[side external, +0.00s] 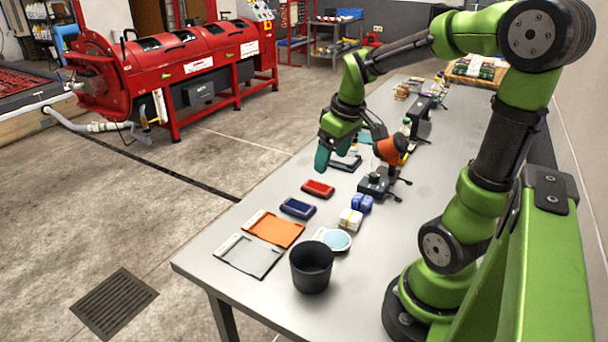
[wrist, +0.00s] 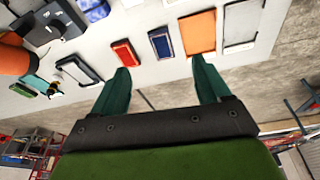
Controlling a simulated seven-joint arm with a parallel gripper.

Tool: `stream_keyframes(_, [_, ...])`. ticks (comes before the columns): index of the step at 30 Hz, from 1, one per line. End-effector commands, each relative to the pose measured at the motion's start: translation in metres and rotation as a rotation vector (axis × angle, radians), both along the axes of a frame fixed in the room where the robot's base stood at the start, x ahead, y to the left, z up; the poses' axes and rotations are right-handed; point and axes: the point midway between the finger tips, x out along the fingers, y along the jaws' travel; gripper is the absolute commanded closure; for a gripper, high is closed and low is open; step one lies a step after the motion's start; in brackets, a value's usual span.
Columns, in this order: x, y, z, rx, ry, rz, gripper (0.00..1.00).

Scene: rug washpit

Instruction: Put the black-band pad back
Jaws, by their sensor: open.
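My gripper (side external: 322,160) is open and empty above the table, near a pale pad with a black border (side external: 345,163). In the wrist view this black-bordered pad (wrist: 79,69) lies left of my gripper (wrist: 159,66), apart from the fingers. It looks like the black-band pad, but its band is too small to make out surely. A red pad (side external: 318,189) and a blue pad (side external: 298,208) lie in a row toward the table's near end. They also show as red (wrist: 125,52) and blue (wrist: 161,43) beyond the fingertips.
An orange panel (side external: 274,229) and a grey panel (side external: 248,258) lie flat at the near left. A black cup (side external: 311,268), a round pale-blue dish (side external: 336,240), white blocks (side external: 350,219) and blue blocks (side external: 362,203) stand nearby. A dark device with an orange part (side external: 390,150) stands right of my gripper.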

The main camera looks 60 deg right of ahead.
Motion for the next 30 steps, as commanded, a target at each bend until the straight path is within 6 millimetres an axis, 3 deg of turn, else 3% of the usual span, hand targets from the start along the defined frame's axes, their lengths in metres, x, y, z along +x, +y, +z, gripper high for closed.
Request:
stream_keyframes(1, [0.000, 0.035, 0.015, 0.013, -0.075, -0.010, 0.24])
stream_keyframes(3, [-0.005, 0.073, 0.028, 0.060, -0.161, -0.046, 0.24])
stream_keyframes(6, [-0.018, 0.117, 0.041, 0.148, -0.260, -0.090, 0.24])
stream_keyframes(10, [-0.034, 0.153, 0.050, 0.254, -0.335, -0.128, 0.24])
stream_keyframes(15, [-0.044, 0.170, 0.053, 0.321, -0.366, -0.154, 0.24])
stream_keyframes(30, [-0.044, 0.170, 0.053, 0.325, -0.367, -0.158, 0.24])
